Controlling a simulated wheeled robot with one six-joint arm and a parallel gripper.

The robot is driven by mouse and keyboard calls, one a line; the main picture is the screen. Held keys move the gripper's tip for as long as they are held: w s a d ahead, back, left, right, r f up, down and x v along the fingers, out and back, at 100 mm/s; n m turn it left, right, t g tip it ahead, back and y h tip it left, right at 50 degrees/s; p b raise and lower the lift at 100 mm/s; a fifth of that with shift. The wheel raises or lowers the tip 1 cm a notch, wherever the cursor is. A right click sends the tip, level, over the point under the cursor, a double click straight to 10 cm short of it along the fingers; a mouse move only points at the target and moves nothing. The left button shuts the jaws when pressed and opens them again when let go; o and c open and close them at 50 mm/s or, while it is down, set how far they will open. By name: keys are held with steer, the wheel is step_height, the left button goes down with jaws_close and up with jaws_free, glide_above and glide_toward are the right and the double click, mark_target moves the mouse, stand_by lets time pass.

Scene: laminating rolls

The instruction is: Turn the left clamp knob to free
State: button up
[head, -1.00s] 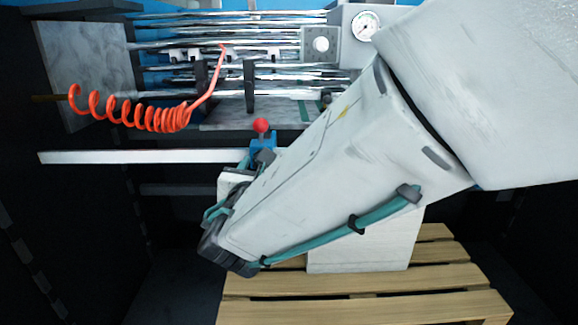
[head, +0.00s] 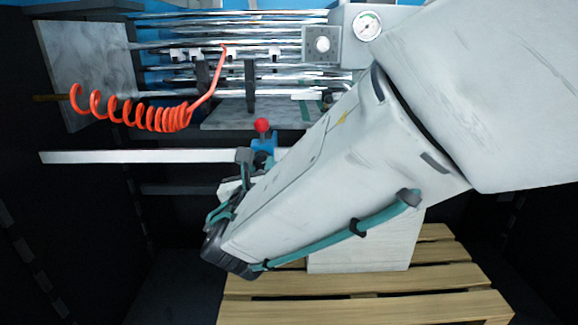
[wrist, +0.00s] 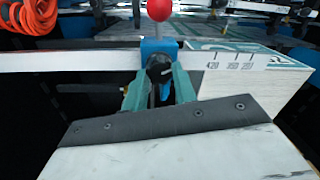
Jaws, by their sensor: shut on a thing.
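The left clamp is a blue block (wrist: 160,47) on the white rail, with a red ball (wrist: 158,9) on a stem above it. It also shows in the head view as a blue block (head: 264,144) beside my wrist. Its dark knob (wrist: 158,68) faces the wrist camera, below the block's top. My gripper (wrist: 160,88) has two teal fingers, one on each side of the knob, shut on it. The knob's marking and exact angle are hard to read. In the head view my arm hides most of the gripper and the knob.
The white rail (head: 120,157) runs across to the left. A wooden pallet (head: 370,307) stands below.

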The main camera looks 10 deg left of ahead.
steer(key=n, duration=0.6)
steer(key=shift+n+y, duration=0.3)
steer(key=shift+n, duration=0.1)
steer(key=n, duration=0.7)
steer(key=shift+d, duration=0.1)
steer(key=shift+y, duration=0.3)
steer(key=o, duration=1)
steer(key=shift+c, duration=0.2)
steer(key=shift+s, duration=0.1)
steer(key=v, duration=0.7)
steer(key=shift+s, duration=0.3)
